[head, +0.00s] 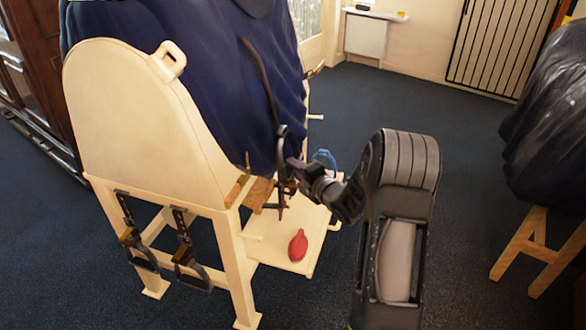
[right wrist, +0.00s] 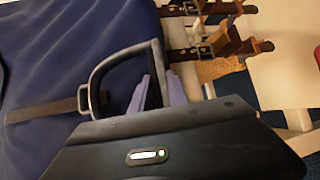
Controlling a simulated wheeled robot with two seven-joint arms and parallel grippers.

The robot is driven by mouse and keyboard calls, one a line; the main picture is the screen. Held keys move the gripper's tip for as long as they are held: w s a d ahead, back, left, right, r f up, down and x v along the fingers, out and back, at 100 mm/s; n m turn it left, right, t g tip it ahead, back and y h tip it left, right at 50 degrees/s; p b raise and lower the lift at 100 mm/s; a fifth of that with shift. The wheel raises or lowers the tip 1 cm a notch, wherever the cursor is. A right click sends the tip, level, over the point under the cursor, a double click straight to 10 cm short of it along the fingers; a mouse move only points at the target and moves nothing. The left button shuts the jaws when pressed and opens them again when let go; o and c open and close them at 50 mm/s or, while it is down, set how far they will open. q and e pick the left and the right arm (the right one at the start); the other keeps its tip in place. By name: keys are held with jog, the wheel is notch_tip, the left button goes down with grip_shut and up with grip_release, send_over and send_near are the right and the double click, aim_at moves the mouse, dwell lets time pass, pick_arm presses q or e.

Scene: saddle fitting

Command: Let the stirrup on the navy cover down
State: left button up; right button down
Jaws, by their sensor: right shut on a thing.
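The navy cover (head: 215,75) drapes over the cream stand (head: 125,110). A brown strap (head: 262,75) runs down the cover to the dark metal stirrup (head: 282,133). In the right wrist view, the strap (right wrist: 40,111) lies across the navy cloth (right wrist: 50,60) and meets the grey D-shaped stirrup (right wrist: 97,77). My right gripper (head: 290,174) is at the stirrup, at the cover's lower right edge. Its pale purple fingers (right wrist: 158,90) are shut on one side of the stirrup frame. The fingers partly hide the stirrup. My left gripper is not in view.
Dark buckled straps with fittings (head: 186,250) hang on the stand's front. Brown strapped pieces (right wrist: 215,48) are close to the gripper. A red object (head: 298,245) sits on the low shelf (head: 273,255). A dark covered form (head: 550,120) stands right; open carpet lies between.

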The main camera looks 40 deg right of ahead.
jog(key=shift+r, duration=0.1)
jog(key=c, duration=1.3)
grip_release()
jog(key=v, duration=0.7)
jog(key=shift+s, duration=0.4)
jog(key=shift+m, duration=0.3)
